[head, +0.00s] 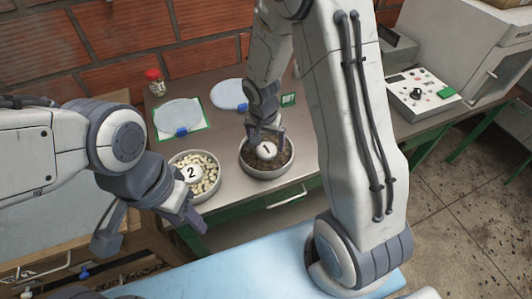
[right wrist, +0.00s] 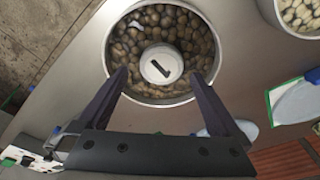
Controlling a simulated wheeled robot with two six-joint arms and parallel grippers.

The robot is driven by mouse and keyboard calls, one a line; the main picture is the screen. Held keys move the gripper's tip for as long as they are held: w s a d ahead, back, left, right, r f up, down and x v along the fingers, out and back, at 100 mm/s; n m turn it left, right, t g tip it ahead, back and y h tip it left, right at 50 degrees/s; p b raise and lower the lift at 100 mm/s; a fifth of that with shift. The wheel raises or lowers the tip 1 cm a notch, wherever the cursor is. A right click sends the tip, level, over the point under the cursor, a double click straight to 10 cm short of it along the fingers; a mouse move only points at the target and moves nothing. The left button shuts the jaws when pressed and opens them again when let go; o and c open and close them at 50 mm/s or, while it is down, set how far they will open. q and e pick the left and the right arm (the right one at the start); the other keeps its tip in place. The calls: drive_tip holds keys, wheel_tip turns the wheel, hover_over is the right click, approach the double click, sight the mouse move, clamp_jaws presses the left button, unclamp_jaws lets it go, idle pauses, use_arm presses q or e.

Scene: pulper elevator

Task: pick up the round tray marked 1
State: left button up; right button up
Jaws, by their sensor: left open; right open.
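The round tray marked 1 (head: 268,174) stands on the grey table in the head view, filled with dark brown beans. A white round piece bearing a 1 (right wrist: 161,64) sits at its middle. The tray fills the upper middle of the right wrist view (right wrist: 160,101). My right gripper (head: 266,133) is over this tray, open, with its fingers (right wrist: 159,76) spread on either side of the white piece, not closed on anything. My left gripper (head: 152,236) is open and empty in front of the tray marked 2. How high the right fingertips are above the beans is unclear.
The tray marked 2 (head: 213,191), with pale beans, stands left of tray 1. Behind are two pale blue discs (head: 180,113) (head: 230,95), a red-lidded jar (head: 155,83) and a green sign (head: 289,99). A control box (head: 420,95) is at right. My right arm hides some table.

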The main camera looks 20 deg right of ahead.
sight(266, 149)
drive_tip(key=f, duration=0.3)
drive_tip(key=shift+w+f, duration=0.25)
clamp_jaws()
drive_tip(key=shift+r, duration=0.1)
